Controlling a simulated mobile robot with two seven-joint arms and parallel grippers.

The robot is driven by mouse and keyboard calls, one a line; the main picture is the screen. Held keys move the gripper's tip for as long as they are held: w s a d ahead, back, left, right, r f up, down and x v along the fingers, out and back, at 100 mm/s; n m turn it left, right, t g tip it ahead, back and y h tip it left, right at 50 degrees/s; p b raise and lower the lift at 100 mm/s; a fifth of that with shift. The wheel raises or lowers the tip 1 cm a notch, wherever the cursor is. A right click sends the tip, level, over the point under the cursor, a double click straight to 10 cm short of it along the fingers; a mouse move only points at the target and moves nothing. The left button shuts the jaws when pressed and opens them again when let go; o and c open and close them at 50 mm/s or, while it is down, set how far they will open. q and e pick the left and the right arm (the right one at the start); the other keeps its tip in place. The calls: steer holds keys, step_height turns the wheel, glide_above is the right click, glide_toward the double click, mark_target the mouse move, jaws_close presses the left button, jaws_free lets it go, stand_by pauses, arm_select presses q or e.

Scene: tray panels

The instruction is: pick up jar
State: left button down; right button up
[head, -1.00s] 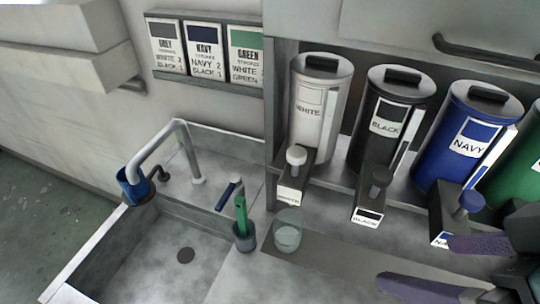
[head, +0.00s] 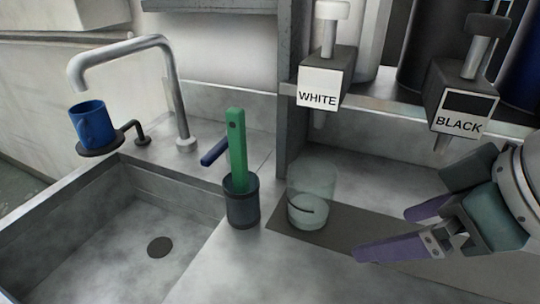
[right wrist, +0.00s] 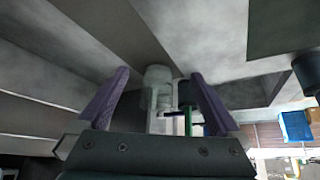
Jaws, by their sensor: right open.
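The jar (head: 311,188) is a clear, pale glass cylinder. It stands upright on a dark mat on the counter, below and slightly left of the white dispenser's spout in the head view. My right gripper (head: 385,230) has purple fingers. It is open and empty to the right of the jar and apart from it. In the right wrist view the jar (right wrist: 158,76) shows beyond and between the two open fingers (right wrist: 160,95). My left gripper is not in view.
A dark cup (head: 242,204) holding a green handle stands just left of the jar. The sink (head: 130,235) and tap (head: 170,90) are at the left, with a blue cup (head: 93,125) on a small holder. White (head: 322,88) and black (head: 460,105) dispensers overhang the mat (head: 365,232).

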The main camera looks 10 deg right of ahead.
mark_target(315, 188)
steer(key=w+a+f, duration=0.1)
steer(key=w, duration=0.3)
steer(key=w+a+f+b, duration=0.1)
steer(key=w+a, duration=0.1)
steer(key=w, duration=0.2)
steer(key=w+a+f+b, duration=0.1)
steer(key=w+a+f, duration=0.1)
steer(key=w, duration=0.2)
steer(key=c, duration=1.5)
jaws_close()
